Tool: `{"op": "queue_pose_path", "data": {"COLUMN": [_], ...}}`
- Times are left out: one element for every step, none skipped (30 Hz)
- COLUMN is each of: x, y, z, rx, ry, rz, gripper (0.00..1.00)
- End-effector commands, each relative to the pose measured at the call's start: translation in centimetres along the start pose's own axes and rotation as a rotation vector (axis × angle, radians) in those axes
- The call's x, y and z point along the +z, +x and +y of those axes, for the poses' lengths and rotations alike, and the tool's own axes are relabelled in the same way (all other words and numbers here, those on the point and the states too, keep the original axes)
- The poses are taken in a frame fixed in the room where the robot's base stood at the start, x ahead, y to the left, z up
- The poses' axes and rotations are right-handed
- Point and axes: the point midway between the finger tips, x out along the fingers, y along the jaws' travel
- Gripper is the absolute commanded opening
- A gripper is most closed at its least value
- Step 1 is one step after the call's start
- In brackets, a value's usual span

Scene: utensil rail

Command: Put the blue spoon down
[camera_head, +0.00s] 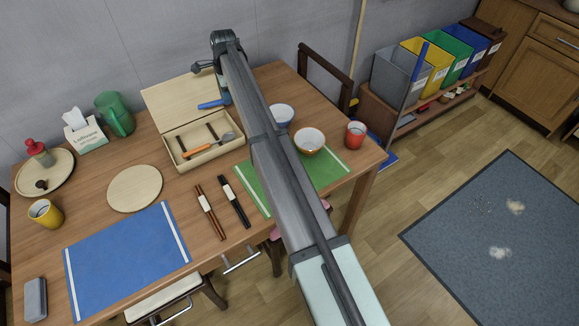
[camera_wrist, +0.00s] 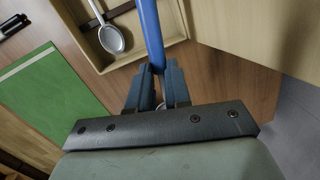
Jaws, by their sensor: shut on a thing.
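The blue spoon shows as a blue handle (camera_head: 213,103) by the wooden box's raised lid in the head view. In the wrist view the blue handle (camera_wrist: 150,35) runs up from between the fingertips of my gripper (camera_wrist: 155,82), which is shut on it. The handle passes over the edge of the wooden box (camera_wrist: 172,42). The spoon's bowl cannot be made out. In the head view my arm hides the gripper. I cannot tell whether the spoon touches anything below.
A white-blue bowl (camera_head: 281,114), a brown bowl (camera_head: 309,140) and a red cup (camera_head: 355,134) stand right of my arm. A green jug (camera_head: 116,114) stands at the back left. The blue mat (camera_head: 125,262) is bare.

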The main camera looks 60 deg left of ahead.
Motion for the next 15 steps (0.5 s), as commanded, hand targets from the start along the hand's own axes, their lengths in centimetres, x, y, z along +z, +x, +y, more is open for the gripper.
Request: {"op": "queue_pose_path", "data": {"x": [-2.5, -3.8, -5.4, -6.6, -7.8, -9.3, -10.4, -11.5, -12.8, -13.8, -14.7, -15.9, -16.7, -17.5, -18.4], "y": [-0.3, -0.5, -0.8, -0.9, -1.1, -1.4, -1.5, -1.7, -1.9, -2.1, -2.3, -2.5, -2.6, -2.8, -3.0], "z": [0.7, 1.1, 1.8, 2.4, 3.0, 4.0, 4.7, 5.4, 6.6, 7.4, 8.4, 9.7, 10.8, 11.8, 13.4], "rx": [0.001, 0.002, 0.003, 0.004, 0.005, 0.006, 0.006, 0.007, 0.007, 0.008, 0.008, 0.009, 0.01, 0.011, 0.013], "ry": [0.026, 0.039, 0.055, 0.069, 0.08, 0.098, 0.109, 0.122, 0.138, 0.149, 0.161, 0.176, 0.187, 0.197, 0.209], "rz": [0.003, 0.004, 0.006, 0.007, 0.009, 0.01, 0.011, 0.013, 0.014, 0.015, 0.016, 0.018, 0.019, 0.02, 0.02], "gripper": [0.0, 0.0, 0.0, 0.0, 0.0, 0.0, 0.0, 0.0, 0.0, 0.0, 0.0, 0.0, 0.0, 0.0, 0.0]}}
